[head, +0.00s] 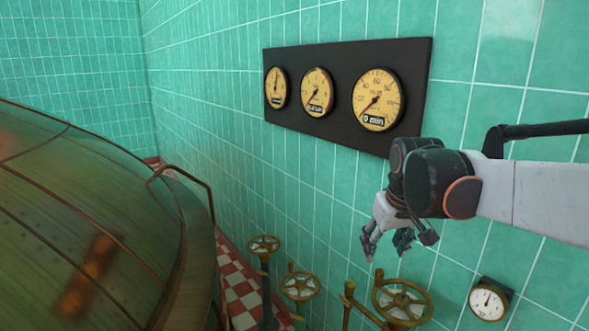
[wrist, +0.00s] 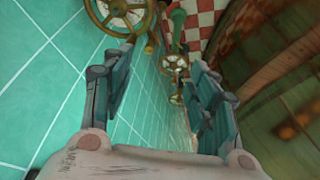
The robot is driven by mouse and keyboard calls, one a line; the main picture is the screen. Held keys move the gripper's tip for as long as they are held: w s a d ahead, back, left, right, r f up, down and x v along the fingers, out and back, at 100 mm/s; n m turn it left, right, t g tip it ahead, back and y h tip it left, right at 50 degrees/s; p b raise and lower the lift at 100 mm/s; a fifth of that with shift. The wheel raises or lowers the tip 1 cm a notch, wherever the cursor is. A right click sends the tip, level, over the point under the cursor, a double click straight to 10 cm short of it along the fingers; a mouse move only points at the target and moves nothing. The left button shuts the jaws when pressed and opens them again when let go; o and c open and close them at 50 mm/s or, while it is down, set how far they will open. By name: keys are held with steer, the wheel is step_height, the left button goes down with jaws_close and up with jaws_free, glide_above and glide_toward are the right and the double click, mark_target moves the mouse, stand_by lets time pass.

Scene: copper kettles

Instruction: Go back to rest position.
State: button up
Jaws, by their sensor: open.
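My gripper (head: 386,243) hangs below the end of my arm, in front of the tiled wall, with its fingers pointing down. In the wrist view my gripper (wrist: 165,88) shows its two fingers spread wide apart with nothing between them. It is open and empty. In the head view it is above the handwheels and apart from them. The largest handwheel (head: 402,302) is below it, slightly to the right. In the wrist view a brass handwheel (wrist: 115,14) shows beyond the left finger.
A large copper kettle (head: 85,220) with a handrail (head: 190,172) fills the left. Smaller handwheels (head: 300,286) and (head: 263,245) stand by the wall. A black panel (head: 345,72) with three gauges is on the wall above my gripper. A small gauge (head: 488,303) sits lower right.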

steer(key=s+f+t, duration=0.1)
steer(key=s+f, duration=0.2)
steer(key=s, duration=0.7)
steer(key=s+f+m+t, duration=0.1)
steer(key=s+f+t, duration=0.1)
steer(key=s, duration=0.9)
steer(key=shift+s+f+m, duration=0.3)
steer(key=shift+f, duration=0.35)
